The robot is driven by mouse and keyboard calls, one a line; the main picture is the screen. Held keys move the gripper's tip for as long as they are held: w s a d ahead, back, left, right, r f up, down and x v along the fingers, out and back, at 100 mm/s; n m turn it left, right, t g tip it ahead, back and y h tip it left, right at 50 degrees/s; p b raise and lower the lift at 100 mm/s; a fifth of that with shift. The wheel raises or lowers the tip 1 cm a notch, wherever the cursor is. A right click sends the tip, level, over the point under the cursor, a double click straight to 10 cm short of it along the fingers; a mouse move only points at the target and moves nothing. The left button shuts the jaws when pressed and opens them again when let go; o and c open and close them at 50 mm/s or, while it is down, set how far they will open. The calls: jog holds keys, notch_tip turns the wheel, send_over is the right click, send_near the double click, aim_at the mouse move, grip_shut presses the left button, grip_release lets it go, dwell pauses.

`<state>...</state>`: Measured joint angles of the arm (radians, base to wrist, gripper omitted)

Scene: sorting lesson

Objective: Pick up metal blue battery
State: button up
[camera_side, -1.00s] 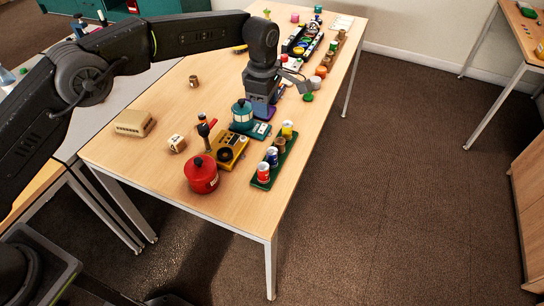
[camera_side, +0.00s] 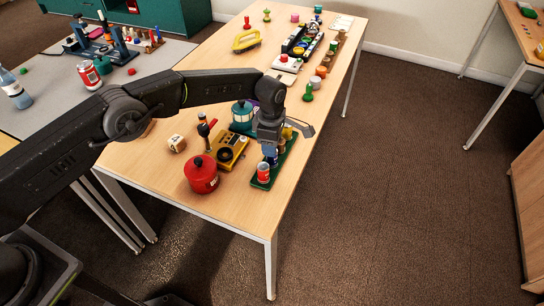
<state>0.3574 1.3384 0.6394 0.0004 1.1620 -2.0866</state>
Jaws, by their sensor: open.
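A dark green tray (camera_side: 262,183) lies near the right edge of the wooden table and holds a row of small cylinders. The blue metal battery (camera_side: 271,160) stands upright in it, just behind a red-and-white cylinder (camera_side: 263,171). Its upper part is hidden by my gripper (camera_side: 270,148). My gripper points down right over the battery, with its jaws open. I cannot tell whether the fingers touch the battery or surround it. A yellow cylinder (camera_side: 288,133) shows partly behind the gripper.
A yellow device (camera_side: 229,149) and a red pot (camera_side: 201,176) stand close left of the tray. A teal lantern-like object (camera_side: 241,112) is behind them. A dotted cube (camera_side: 177,143) lies further left. The table's front end is clear.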

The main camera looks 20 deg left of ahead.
jog(key=shift+s+f, duration=0.1)
jog(key=shift+f, duration=1.85)
jog(key=shift+c, duration=0.4)
jog(key=c, duration=0.6)
jog(key=shift+c, duration=0.2)
jog(key=shift+d+r, duration=0.1)
jog(key=shift+r, duration=0.1)
